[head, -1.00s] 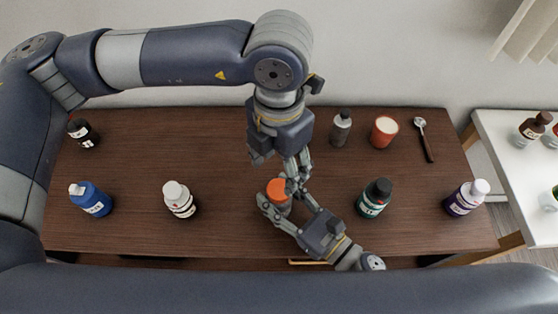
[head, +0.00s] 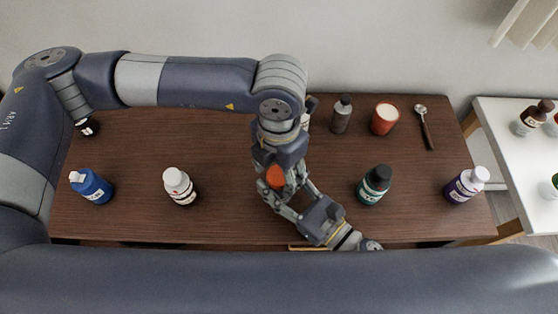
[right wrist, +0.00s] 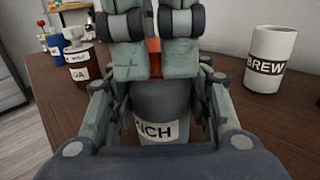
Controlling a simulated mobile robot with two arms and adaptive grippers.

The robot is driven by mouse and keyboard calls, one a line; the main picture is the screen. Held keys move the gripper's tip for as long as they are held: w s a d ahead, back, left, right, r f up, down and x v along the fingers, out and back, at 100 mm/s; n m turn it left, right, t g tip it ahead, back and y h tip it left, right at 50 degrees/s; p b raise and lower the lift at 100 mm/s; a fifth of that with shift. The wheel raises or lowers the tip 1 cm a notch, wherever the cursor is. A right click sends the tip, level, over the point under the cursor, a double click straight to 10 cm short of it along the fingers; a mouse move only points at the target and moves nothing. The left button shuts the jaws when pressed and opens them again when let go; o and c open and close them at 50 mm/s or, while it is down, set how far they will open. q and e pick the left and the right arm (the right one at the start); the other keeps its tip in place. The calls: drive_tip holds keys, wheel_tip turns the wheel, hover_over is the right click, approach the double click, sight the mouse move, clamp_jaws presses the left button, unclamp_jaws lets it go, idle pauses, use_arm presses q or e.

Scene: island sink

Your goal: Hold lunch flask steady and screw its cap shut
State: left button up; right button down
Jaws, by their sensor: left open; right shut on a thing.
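The lunch flask (right wrist: 166,98) is a grey cylinder with a white label reading "NCH" in the right wrist view. It stands upright on the table. Its orange cap (head: 274,177) is at the top of the flask and partly hidden by my left gripper. My right gripper (head: 275,199) is shut around the flask's body from the front right. My left gripper (head: 282,180) points down from above. Its two fingers are open, one on each side of the orange cap (right wrist: 154,57). I cannot tell whether they touch it.
The brown table (head: 225,215) also holds a blue bottle (head: 92,187), a white-capped bottle (head: 181,187), a green bottle (head: 373,187) and a purple bottle (head: 465,186). A grey bottle (head: 341,114), an orange cup (head: 384,119) and a spoon (head: 426,128) are behind.

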use_arm(q)
drive_tip(key=shift+f, duration=0.1)
drive_tip(key=c, duration=1.1)
drive_tip(key=o, duration=1.2)
drive_tip(key=shift+r, duration=2.3)
drive_tip(key=shift+c, duration=0.5)
wheel_tip(320, 180, up, 4)
drive_tip(key=shift+f, duration=0.25)
